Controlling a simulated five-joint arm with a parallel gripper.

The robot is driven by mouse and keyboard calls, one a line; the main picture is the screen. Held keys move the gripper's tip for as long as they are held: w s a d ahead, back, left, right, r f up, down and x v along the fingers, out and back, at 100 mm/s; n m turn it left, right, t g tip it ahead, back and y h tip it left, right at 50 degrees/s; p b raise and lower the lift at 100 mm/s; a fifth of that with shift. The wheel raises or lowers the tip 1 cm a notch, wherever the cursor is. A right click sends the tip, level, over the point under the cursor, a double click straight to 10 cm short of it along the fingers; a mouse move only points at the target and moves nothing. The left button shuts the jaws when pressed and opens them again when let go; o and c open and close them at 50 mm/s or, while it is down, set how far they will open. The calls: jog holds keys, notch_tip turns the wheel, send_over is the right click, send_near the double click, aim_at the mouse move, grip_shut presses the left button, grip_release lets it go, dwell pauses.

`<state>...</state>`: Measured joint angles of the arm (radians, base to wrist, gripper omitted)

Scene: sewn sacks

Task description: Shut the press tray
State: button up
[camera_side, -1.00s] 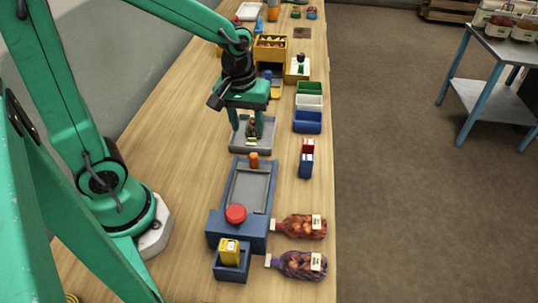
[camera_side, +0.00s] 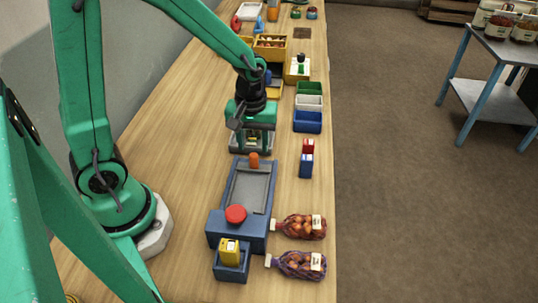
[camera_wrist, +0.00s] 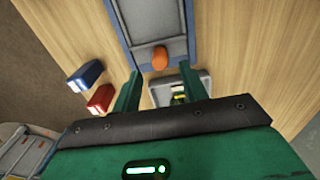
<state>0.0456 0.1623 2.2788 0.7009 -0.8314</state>
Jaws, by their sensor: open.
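The press is a blue frame (camera_side: 216,229) with a red button (camera_side: 236,213) on its near end. A grey tray plate (camera_side: 250,188) lies between its rails, with an upright orange knob (camera_side: 254,159) at the far end. The wrist view shows the plate (camera_wrist: 155,20) and the knob (camera_wrist: 160,58) just beyond my fingertips. My gripper (camera_side: 252,148) is open, pointing down, just past the knob on the far side. Its fingers (camera_wrist: 158,84) are spread to either side with nothing between them at the tips; contact with the knob cannot be told.
A shallow grey tray (camera_wrist: 197,84) sits beneath my gripper, mostly hidden. Red and blue boxes (camera_side: 306,165) stand to the right. Two net sacks (camera_side: 304,227) lie right of the press, and a yellow block (camera_side: 229,250) in a blue holder is in front. Bare bench lies left.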

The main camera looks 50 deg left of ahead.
aim_at(254, 155)
jog(key=shift+f, duration=2.6)
jog(key=shift+c, duration=0.4)
grip_shut()
